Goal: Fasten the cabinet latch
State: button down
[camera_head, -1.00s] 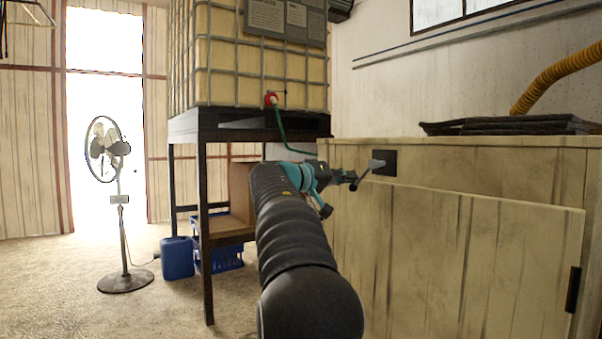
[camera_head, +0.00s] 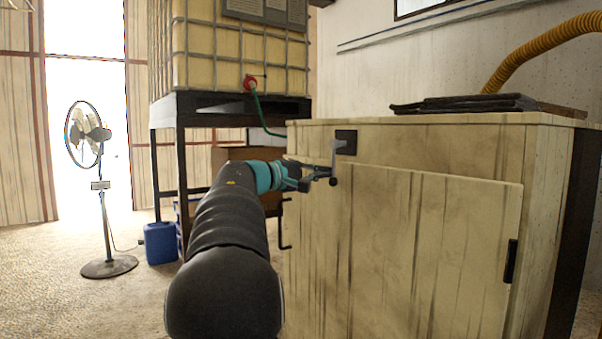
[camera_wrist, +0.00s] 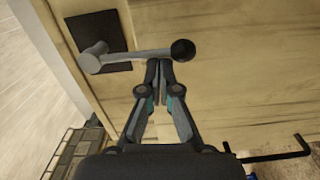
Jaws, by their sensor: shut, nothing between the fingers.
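The cabinet (camera_head: 540,160) is pale streaked wood, with a front door panel (camera_head: 430,240). Its latch has a dark square plate (camera_head: 347,136) and a grey lever (camera_head: 335,153) ending in a black knob (camera_head: 333,181). In the head view the lever points nearly straight down, its knob in front of the door's upper part. The wrist view shows the lever (camera_wrist: 140,55) across the picture from the plate (camera_wrist: 92,30) to the knob (camera_wrist: 183,50). My gripper (camera_wrist: 160,64) is shut and empty, its tips against or very near the lever beside the knob. Exact contact is unclear.
A black handle (camera_head: 512,261) sits on the door's right side, and a black bar handle (camera_head: 287,222) at the cabinet's left. A caged tank (camera_head: 235,55) on a dark stand (camera_head: 183,115) is behind my arm. A fan (camera_head: 105,200) stands left on open floor.

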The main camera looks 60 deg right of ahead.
jog(key=shift+s+a+f, duration=0.1)
dwell(0.3)
dwell(0.4)
jog(key=w+a, duration=0.7)
jog(key=w, duration=0.2)
jog(key=shift+w, duration=0.15)
dwell(0.6)
